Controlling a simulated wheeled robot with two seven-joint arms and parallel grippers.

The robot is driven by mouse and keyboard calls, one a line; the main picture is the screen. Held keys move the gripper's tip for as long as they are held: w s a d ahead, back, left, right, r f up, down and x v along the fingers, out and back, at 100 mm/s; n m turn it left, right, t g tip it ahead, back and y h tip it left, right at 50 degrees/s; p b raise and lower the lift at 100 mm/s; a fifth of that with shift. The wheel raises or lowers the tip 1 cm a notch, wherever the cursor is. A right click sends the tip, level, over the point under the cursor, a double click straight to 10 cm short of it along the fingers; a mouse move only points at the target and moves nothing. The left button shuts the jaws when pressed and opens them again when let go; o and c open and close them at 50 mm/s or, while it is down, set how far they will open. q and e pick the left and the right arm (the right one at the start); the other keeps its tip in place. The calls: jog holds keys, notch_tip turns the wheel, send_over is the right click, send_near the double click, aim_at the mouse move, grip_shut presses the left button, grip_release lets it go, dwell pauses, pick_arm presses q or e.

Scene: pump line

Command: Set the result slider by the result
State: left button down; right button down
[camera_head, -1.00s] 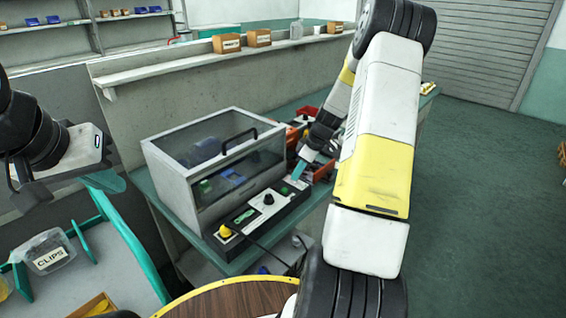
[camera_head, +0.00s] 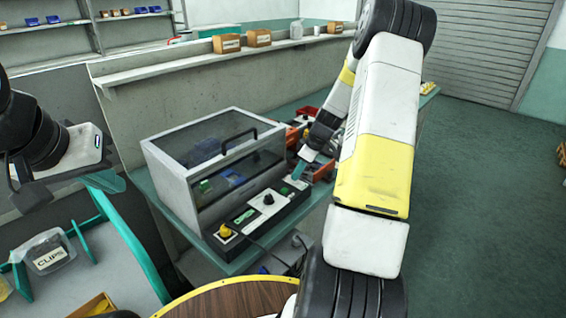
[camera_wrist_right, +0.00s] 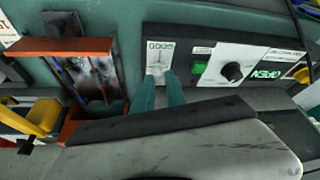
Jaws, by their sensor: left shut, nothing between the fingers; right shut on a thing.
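The result slider sits at the far end of the black control panel. In the right wrist view its white plate (camera_wrist_right: 154,62) carries a label that reads GOOD, upside down in this view. My right gripper (camera_wrist_right: 161,82) has its teal fingers shut at the slider, and they hide its knob. In the head view, my right gripper (camera_head: 299,171) reaches down to the panel (camera_head: 252,222) from above. My left gripper (camera_head: 105,181) is at the left, shut and empty, above the teal-edged table and away from the panel.
The panel also has a black knob (camera_wrist_right: 232,71), a green button (camera_wrist_right: 198,68) and a yellow knob (camera_head: 224,232). A glazed test box (camera_head: 212,165) stands behind it. Red bins (camera_head: 322,172) lie beyond my right gripper. A CLIPS tub (camera_head: 49,254) is at the lower left.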

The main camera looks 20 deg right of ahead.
aim_at(300, 182)
jog(key=shift+w, duration=0.1)
jog(key=shift+w+a+r, duration=0.1)
jog(key=shift+w+a, duration=0.5)
jog(key=shift+w, duration=0.35)
jog(key=c, duration=1.3)
grip_release()
jog(key=shift+w, duration=0.1)
jog(key=shift+c, duration=0.2)
jog(key=v, duration=0.7)
jog(key=shift+r, duration=0.3)
jog(key=shift+d, duration=0.15)
